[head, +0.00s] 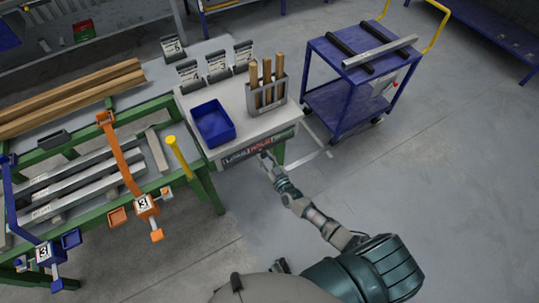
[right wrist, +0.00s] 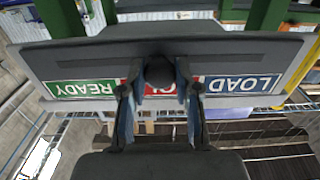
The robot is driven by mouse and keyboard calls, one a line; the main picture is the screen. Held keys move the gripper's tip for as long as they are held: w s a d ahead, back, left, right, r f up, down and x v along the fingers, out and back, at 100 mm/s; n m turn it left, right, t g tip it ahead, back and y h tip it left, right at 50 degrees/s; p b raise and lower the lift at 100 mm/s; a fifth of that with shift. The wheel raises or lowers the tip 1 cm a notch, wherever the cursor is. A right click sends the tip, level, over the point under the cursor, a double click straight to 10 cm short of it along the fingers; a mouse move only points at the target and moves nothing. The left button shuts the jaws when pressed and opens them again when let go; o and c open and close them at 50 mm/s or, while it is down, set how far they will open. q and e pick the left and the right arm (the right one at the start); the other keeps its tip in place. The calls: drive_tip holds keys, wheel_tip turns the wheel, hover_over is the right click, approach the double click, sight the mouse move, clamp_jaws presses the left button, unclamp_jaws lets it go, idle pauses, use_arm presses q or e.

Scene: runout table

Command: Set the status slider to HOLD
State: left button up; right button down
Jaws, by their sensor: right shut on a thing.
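The status slider panel (head: 238,156) is on the front edge of the white-topped stand. In the right wrist view the panel (right wrist: 230,55) appears upside down, with a green READY label (right wrist: 85,89) at left, a red label (right wrist: 150,84) in the middle and a blue LOAD label (right wrist: 240,84) at right. The dark round slider knob (right wrist: 160,72) is in front of the red label and hides part of its word. My right gripper (head: 265,157) is shut on the knob; its fingers (right wrist: 159,90) flank it in the right wrist view. My left gripper is not in view.
The stand holds a blue bin (head: 213,123) and a grey rack with wooden handles (head: 266,90). A blue cart (head: 345,95) stands at back right. The floor at right is clear.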

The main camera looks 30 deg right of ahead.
drive_tip(key=shift+d+r, duration=0.1)
drive_tip(key=c, duration=0.8)
unclamp_jaws()
drive_tip(key=shift+d, duration=0.1)
drive_tip(key=shift+c, duration=0.2)
drive_tip(key=shift+s, duration=0.2)
drive_tip(key=s, duration=1.1)
drive_tip(key=shift+s+d, duration=0.25)
drive_tip(key=shift+d, duration=0.2)
